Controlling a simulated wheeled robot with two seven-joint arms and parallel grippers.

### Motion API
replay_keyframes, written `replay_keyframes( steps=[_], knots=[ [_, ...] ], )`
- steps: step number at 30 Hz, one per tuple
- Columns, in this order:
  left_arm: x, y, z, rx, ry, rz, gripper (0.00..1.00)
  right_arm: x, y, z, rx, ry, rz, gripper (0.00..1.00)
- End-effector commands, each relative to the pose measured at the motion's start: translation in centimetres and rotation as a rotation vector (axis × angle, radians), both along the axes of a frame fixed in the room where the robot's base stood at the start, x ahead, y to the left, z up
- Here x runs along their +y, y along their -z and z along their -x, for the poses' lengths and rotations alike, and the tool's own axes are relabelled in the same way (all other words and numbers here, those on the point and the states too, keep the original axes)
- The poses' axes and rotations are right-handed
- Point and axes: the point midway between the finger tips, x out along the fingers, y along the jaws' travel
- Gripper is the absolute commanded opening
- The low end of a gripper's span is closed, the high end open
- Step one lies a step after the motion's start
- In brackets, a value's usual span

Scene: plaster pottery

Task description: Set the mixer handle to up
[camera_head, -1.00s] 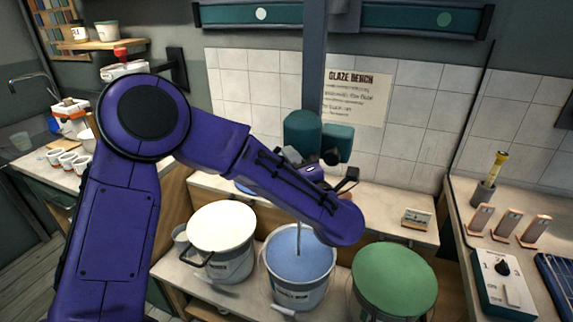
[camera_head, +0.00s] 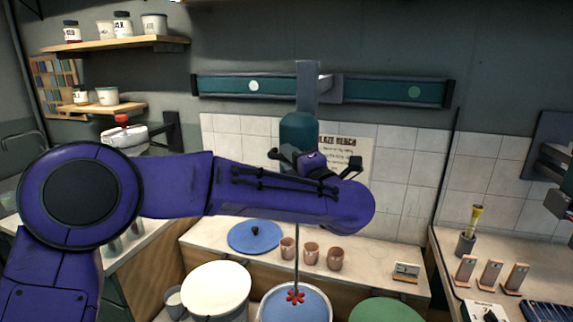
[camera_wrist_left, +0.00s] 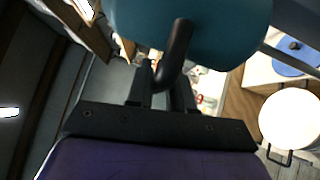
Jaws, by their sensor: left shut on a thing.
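The mixer (camera_head: 299,130) is a teal motor head on a grey vertical post, high in front of the wall rail. Its thin shaft hangs down to a red impeller (camera_head: 295,297), which shows against the blue glaze in a bucket (camera_head: 262,309). The mixer handle (camera_wrist_left: 176,52) is a black curved bar below the teal head in the left wrist view. My left gripper (camera_wrist_left: 162,88) is shut on it, with a black finger on each side. In the head view my left gripper (camera_head: 316,160) is at the mixer, its fingertips largely hidden.
A white-topped bucket (camera_head: 216,288) and a green one (camera_head: 386,311) flank the blue bucket. A blue lid (camera_head: 254,236) and three clay cups (camera_head: 311,252) are on the bench behind. Shelves (camera_head: 115,43) hold jars at upper left. A side counter stands at right.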

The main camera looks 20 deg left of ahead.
Motion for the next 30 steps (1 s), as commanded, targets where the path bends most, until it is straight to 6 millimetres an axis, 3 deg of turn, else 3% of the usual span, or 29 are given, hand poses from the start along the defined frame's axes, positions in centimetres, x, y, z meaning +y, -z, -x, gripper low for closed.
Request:
replay_keyframes(
  steps=[8,9,10,11,20,30],
  knots=[
    [-0.1,-0.7,-0.1,-0.014,0.003,-0.002,0.0,0.0,-0.1,0.0,0.0,0.0,0.0,0.0],
    [-0.1,-0.7,-0.1,-0.014,0.003,-0.002,0.28,0.0,-0.1,0.0,0.0,0.0,0.0,0.0],
    [-0.1,-0.7,-0.1,-0.014,0.003,-0.002,0.38,0.0,-0.1,0.0,0.0,0.0,0.0,0.0],
    [-0.1,-0.7,-0.1,-0.014,0.003,-0.002,0.4,0.0,-0.1,0.0,0.0,0.0,0.0,0.0],
    [-0.3,-0.3,0.1,-0.01,0.004,-0.002,0.4,0.0,0.2,0.0,0.0,0.0,0.0,0.0],
    [-5.7,0.9,4.6,-0.015,0.005,-0.005,0.4,0.0,3.9,0.0,0.0,0.0,0.0,0.0]
  ],
)
